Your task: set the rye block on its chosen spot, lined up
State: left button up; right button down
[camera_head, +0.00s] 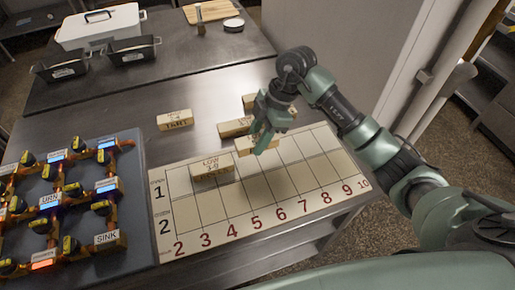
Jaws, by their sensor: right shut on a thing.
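My right gripper (264,130) reaches in from the right over the back edge of the numbered mat (237,195). It is shut on a pale wooden block (245,148), which is partly hidden by the fingers. I cannot read a label on this block, so I cannot confirm from print that it is the rye one. Whether it touches the mat is unclear. The mat has a grid with columns numbered 2 to 10 along the front and rows 1 and 2 at the left. My left gripper is not in view.
A block marked LOW (211,167) lies on the mat's upper row, left of the gripper. More blocks stand behind the mat: one at left (175,121), one nearer (234,127), one farther (249,101). A switch board (136,190) borders the mat's left side.

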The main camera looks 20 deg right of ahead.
aim_at(257, 158)
notch_tip(257, 158, down, 5)
jog(key=shift+f+p, duration=0.2)
jog(key=shift+p, duration=0.1)
jog(key=shift+f, duration=0.15)
jog(key=c, duration=0.9)
grip_release()
jog(key=b+v, duration=0.2)
jog(key=v, duration=1)
